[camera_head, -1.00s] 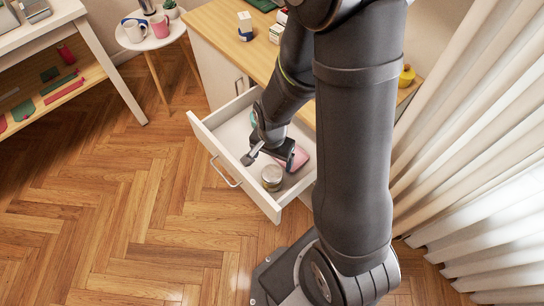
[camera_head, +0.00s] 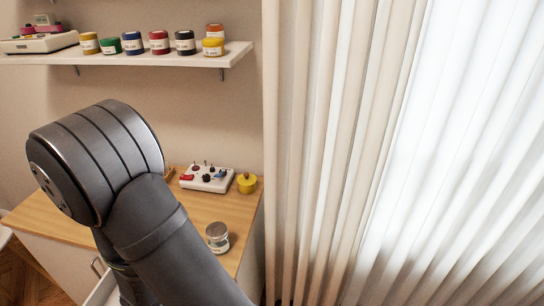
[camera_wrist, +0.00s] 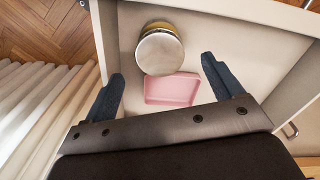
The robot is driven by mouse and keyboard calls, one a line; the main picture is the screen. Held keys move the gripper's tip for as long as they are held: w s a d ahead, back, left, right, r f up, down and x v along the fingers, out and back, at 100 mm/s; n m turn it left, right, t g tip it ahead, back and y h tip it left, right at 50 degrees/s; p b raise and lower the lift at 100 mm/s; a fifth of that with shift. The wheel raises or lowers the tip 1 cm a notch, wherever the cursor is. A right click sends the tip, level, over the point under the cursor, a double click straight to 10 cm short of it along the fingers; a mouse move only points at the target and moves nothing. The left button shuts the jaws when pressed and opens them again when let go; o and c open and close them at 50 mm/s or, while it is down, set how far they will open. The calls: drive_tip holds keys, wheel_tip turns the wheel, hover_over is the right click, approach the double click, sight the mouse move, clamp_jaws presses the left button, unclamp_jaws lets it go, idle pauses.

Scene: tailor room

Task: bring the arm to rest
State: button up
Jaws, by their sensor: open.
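My gripper (camera_wrist: 163,70) is open and empty in the wrist view, its two dark fingers apart above the inside of an open white drawer (camera_wrist: 262,45). A round silver-lidded jar (camera_wrist: 160,53) stands in the drawer, beyond and between the fingertips. A shallow pink tray (camera_wrist: 172,90) lies beside it, between the fingers. In the head view my arm covers the lower left, and my gripper is out of sight there. Only a bit of the white drawer edge (camera_head: 101,291) shows beside the arm.
A wooden counter top (camera_head: 205,208) carries a white box with knobs (camera_head: 206,178), a yellow pot (camera_head: 246,183) and a glass jar (camera_head: 217,238). A wall shelf (camera_head: 150,58) holds several coloured jars. Pale curtains (camera_head: 320,150) hang on the right.

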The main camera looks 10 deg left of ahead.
drive_tip(key=shift+f, duration=4.2)
drive_tip(key=shift+r, duration=0.15)
wheel_tip(320, 180, up, 28)
drive_tip(key=shift+f, duration=0.2)
drive_tip(key=shift+o, duration=0.2)
